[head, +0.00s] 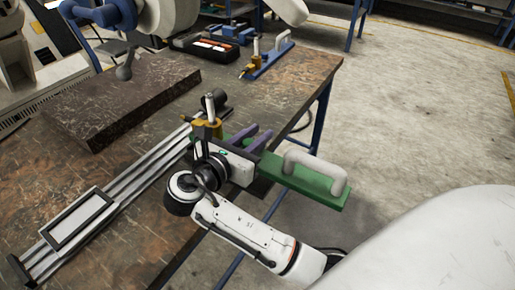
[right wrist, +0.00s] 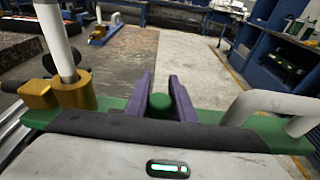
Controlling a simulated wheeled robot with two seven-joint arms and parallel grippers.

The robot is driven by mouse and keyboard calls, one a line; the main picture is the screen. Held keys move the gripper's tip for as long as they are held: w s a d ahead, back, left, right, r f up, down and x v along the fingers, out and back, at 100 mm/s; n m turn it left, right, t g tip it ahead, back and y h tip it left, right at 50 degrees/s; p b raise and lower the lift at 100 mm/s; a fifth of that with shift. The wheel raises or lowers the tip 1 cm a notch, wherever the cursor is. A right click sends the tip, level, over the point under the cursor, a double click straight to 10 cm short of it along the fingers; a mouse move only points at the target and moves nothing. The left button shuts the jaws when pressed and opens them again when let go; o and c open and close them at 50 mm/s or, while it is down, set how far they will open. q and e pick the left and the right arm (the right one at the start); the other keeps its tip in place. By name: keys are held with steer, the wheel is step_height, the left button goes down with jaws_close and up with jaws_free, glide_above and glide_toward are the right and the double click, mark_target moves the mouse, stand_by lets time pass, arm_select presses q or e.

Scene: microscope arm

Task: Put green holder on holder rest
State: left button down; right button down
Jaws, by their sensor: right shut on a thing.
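The green holder (head: 316,182) is a long flat green bar with a white handle (head: 318,168) at its right end. A yellow clamp with an upright grey post (head: 209,122) is at its other end; both also show in the right wrist view (right wrist: 66,92). My right gripper (head: 256,138) has purple fingers closed around a round green knob (right wrist: 160,104) at the bar's middle. The bar's handle end juts past the table edge. I cannot tell how high the bar is above the table. No part is clearly recognisable as the holder rest. My left gripper is not in view.
A metal rail (head: 118,200) with a framed plate (head: 78,222) runs along the table (head: 150,150). A dark flat block (head: 120,100) lies behind it. A blue holder (head: 268,60) with a white handle and a box of parts (head: 205,48) sit at the back.

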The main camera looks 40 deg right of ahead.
step_height(320, 180, down, 3)
steer(key=shift+f+b, duration=0.2)
steer(key=shift+b, duration=0.2)
steer(key=c, duration=1.5)
jaws_free()
steer(key=shift+f, duration=0.15)
